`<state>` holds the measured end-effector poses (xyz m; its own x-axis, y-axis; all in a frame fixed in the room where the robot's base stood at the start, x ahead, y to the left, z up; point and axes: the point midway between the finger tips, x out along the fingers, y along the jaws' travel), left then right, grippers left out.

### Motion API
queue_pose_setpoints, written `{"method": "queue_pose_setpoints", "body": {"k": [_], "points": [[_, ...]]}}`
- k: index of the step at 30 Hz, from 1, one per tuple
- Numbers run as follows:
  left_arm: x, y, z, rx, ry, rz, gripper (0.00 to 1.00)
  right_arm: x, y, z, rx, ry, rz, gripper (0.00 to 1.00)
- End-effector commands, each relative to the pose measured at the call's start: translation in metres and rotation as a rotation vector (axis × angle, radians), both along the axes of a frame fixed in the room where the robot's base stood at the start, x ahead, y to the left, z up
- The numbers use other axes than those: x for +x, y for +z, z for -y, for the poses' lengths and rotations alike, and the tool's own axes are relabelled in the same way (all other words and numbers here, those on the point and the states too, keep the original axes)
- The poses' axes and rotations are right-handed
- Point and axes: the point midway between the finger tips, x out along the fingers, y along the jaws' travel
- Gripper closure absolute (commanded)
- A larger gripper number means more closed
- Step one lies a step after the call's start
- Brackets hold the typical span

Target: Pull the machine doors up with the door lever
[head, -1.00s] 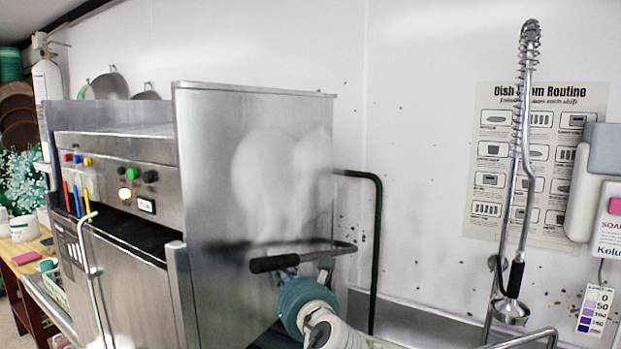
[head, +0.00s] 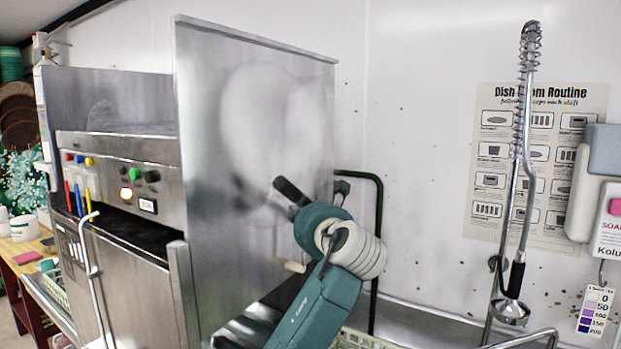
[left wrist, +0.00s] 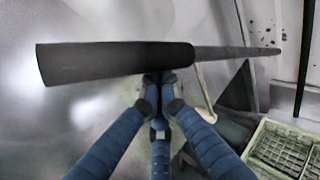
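The dish machine's grey metal door hood (head: 225,130) stands raised, its top edge well above the machine's control panel. The door lever's black grip (head: 292,191) sticks out in front of the hood's side, tilted. In the left wrist view the grip (left wrist: 115,63) crosses the picture and its thinner bar runs to the right. My left gripper (head: 308,212) is at the lever, just below the grip. In the left wrist view its blue fingers (left wrist: 160,88) come together under the lever, their tips partly hidden behind it. No finger shows above the lever. My right gripper is out of view.
A dark green bent pipe (head: 379,215) stands right of the hood. A spray hose (head: 520,180) hangs over the sink area at right. A pale green dish rack (left wrist: 283,150) lies below the lever. A white handle (head: 90,260) is on the machine's front.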

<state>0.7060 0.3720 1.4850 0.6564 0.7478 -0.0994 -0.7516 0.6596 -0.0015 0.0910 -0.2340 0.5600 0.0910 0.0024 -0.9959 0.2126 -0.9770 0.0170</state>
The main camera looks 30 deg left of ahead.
Motion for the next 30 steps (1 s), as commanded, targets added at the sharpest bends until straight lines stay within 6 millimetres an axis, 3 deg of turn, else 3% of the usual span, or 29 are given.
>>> {"method": "queue_pose_setpoints", "body": {"k": [6, 21, 30], "points": [[0.018, 0.025, 0.003, 0.002, -0.003, 0.004, 1.0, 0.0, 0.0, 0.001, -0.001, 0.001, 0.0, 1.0], [0.017, -0.004, 0.002, 0.001, -0.002, -0.001, 1.0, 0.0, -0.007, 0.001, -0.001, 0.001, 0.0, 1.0], [0.001, 0.0, 0.022, 0.0, -0.004, 0.0, 1.0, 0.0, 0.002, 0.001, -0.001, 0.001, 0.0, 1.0]]}}
